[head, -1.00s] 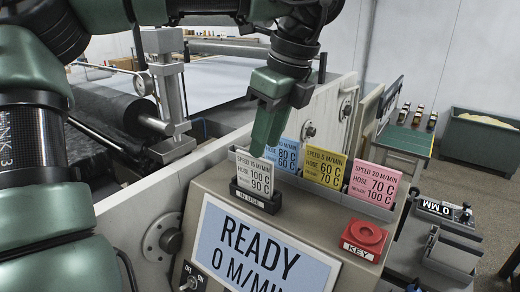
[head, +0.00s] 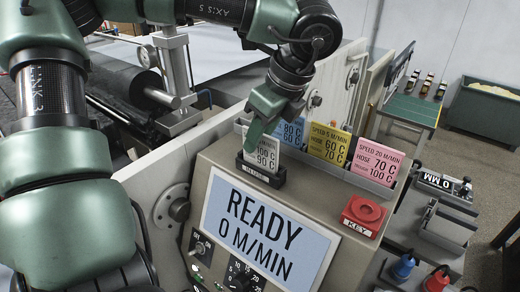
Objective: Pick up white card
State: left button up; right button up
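The white card (head: 266,156) stands upright in a small black holder (head: 262,172) on top of the control console. Its lower printed lines, 100 C and 90 C, show; its upper part is partly hidden by my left gripper. My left gripper (head: 254,140) points down at the card's top edge, with a green finger overlapping the card's upper left. I cannot tell whether the fingers are closed on the card or only beside it. My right gripper is not in view.
Blue (head: 291,131), yellow (head: 328,143) and pink (head: 376,162) cards stand in a rack just behind and to the right. A red KEY button (head: 363,212) and the READY display (head: 268,228) are on the console. Rollers (head: 135,95) lie at the left.

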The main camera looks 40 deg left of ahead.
pick_arm(q)
jog(key=shift+d, duration=0.1)
jog(key=c, duration=0.6)
grip_shut()
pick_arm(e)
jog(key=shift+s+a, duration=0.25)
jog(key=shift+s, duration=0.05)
pick_arm(q)
jog(key=shift+r, duration=0.1)
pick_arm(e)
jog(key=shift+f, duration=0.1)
